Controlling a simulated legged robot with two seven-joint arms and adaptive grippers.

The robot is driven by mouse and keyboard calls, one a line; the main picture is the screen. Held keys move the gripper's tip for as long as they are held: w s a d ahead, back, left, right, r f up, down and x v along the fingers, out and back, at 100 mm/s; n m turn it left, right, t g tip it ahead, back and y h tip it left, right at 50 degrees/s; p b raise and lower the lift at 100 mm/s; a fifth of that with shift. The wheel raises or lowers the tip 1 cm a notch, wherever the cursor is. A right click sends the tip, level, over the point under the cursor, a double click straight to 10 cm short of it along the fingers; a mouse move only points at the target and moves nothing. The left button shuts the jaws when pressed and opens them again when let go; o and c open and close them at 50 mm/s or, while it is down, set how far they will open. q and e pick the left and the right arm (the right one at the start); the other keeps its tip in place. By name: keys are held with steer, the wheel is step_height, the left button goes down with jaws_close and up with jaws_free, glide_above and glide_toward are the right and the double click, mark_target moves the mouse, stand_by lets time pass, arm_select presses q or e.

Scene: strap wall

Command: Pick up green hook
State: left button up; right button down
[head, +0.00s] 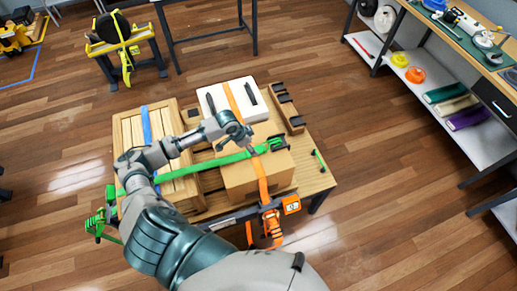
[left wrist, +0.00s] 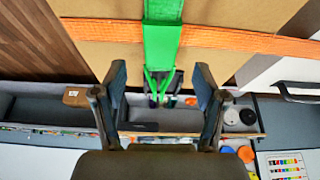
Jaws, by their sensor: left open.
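A green strap (head: 215,164) runs over the wooden crate and the cardboard box, with green hardware at its right end, the green hook (head: 276,144). In the left wrist view the wide green strap narrows to the green hook (left wrist: 160,82), which appears between the two fingers. My left gripper (head: 251,149) is above the cardboard box (head: 243,178), just left of the hook. In the wrist view this gripper (left wrist: 160,90) is open, with a finger on each side of the hook and a gap visible. Contact cannot be told. My right gripper is not in view.
An orange strap (head: 263,186) crosses the box, down to an orange ratchet (head: 271,222). A white case (head: 216,99) and a wooden crate (head: 130,128) share the table (head: 316,179). A shelf (head: 440,120) stands at right. Floor between is clear.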

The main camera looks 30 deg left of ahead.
mark_target(258, 149)
arm_select(q)
steer(key=x, duration=0.4)
steer(key=shift+w+r+p, duration=0.15)
steer(key=shift+w+p, duration=0.15)
steer(key=shift+p, duration=0.05)
steer(key=shift+w+d+f, duration=0.2)
steer(key=shift+d+f, duration=0.05)
steer(key=shift+f, duration=0.15)
steer(key=shift+d, duration=0.1)
steer(key=shift+c, duration=0.3)
steer(key=shift+s+r, duration=0.1)
steer(key=c, duration=1.3)
